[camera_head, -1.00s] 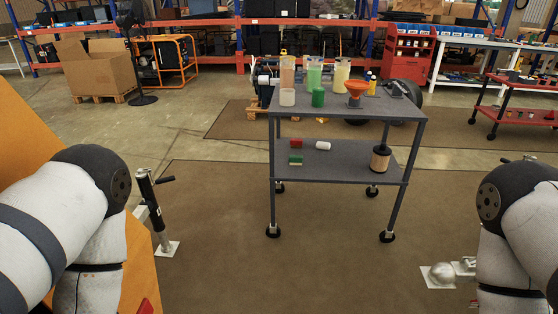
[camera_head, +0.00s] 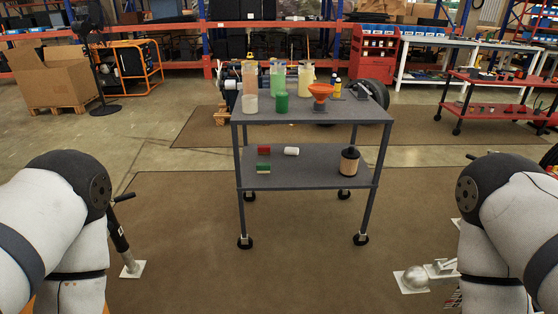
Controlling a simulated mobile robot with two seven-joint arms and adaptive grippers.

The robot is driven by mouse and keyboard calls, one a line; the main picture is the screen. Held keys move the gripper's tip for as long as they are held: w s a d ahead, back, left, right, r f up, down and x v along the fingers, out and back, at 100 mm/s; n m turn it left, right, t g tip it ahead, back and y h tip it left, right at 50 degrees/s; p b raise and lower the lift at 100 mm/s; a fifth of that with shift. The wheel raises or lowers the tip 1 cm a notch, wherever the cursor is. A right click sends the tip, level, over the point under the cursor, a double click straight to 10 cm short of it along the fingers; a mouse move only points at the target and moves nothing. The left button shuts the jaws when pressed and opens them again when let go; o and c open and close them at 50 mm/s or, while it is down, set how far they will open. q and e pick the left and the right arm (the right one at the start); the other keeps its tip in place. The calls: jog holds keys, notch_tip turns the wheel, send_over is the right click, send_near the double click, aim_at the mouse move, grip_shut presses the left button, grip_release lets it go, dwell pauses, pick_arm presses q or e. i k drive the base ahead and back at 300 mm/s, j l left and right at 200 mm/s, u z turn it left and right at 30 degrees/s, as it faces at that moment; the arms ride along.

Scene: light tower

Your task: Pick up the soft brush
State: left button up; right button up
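A grey two-shelf cart (camera_head: 310,181) stands ahead of me. On its lower shelf lie a small red block-like item (camera_head: 264,150), a small green-and-tan block-like item (camera_head: 263,169) and a white cylinder (camera_head: 291,151). The red and green items could be brushes, but they are too small to tell which one is soft. A brown canister with a black top (camera_head: 349,162) stands at the right of that shelf. Only parts of my arms show at the left and right edges. Both my grippers are out of view.
Metal stands are on the floor at left (camera_head: 125,250) and right (camera_head: 425,277). The brown mat before the cart is clear between them.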

aim_at(262, 167)
jog(key=i+z, duration=0.15)
jog(key=i, duration=0.25)
jog(key=i+j+z, duration=0.15)
jog(key=i, duration=0.3)
jog(key=i+j+z, duration=0.15)
jog(key=i, duration=0.25)
jog(key=i+j+z, duration=0.15)
jog(key=i+j, duration=0.15)
jog(key=i+j+z, duration=0.1)
jog(key=j, duration=0.4)
jog(key=i+j+z, duration=0.1)
jog(key=j, duration=0.35)
jog(key=j+z, duration=0.15)
jog(key=j, duration=0.35)
jog(key=j+z, duration=0.1)
jog(key=j, duration=0.3)
jog(key=k+j, duration=0.1)
jog(key=j, duration=0.3)
jog(key=z, duration=0.05)
